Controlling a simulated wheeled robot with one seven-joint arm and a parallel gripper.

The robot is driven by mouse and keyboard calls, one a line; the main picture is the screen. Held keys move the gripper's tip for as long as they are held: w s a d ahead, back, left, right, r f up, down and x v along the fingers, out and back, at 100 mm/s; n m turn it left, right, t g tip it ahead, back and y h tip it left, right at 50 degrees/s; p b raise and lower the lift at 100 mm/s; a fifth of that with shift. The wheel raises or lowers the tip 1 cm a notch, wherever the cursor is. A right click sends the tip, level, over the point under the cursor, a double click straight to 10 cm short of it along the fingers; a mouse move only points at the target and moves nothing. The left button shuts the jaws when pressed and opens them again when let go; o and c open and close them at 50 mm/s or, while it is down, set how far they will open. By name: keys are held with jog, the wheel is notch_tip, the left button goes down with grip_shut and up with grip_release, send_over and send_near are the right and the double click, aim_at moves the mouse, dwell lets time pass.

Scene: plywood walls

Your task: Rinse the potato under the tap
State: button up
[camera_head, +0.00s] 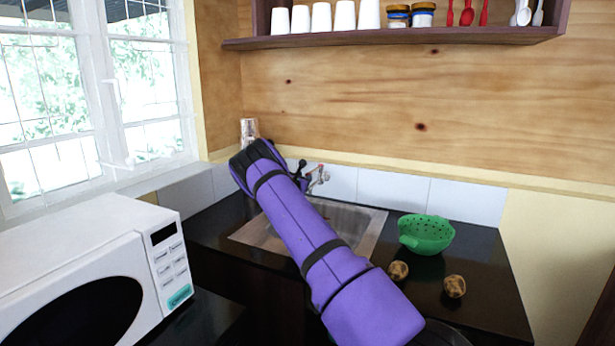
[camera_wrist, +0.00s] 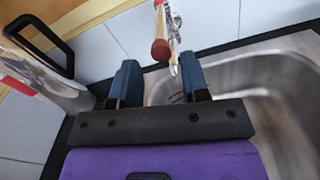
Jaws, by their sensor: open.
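Two brown mottled potatoes lie on the dark counter right of the sink, one potato (camera_head: 398,271) nearer the sink and another potato (camera_head: 455,286) farther right. The tap (camera_head: 318,177) stands at the back of the steel sink (camera_head: 362,226). In the wrist view the tap (camera_wrist: 172,40), with a red knob, is just beyond my fingertips. My gripper (camera_wrist: 160,80) is open and empty, over the back left edge of the sink (camera_wrist: 285,95). In the head view my arm hides part of the sink, and my gripper (camera_head: 300,170) shows small beside the tap.
A green colander (camera_head: 426,234) stands on the counter behind the potatoes. A pale container with a dark handle (camera_wrist: 50,75) is close left of my gripper, also seen at the back corner (camera_head: 249,130). A white microwave (camera_head: 95,265) is at left. A shelf (camera_head: 400,38) holds cups above.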

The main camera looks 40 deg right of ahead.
aim_at(315, 170)
jog(key=shift+x, duration=2.4)
jog(key=shift+d, duration=0.1)
jog(key=shift+c, duration=0.2)
grip_shut()
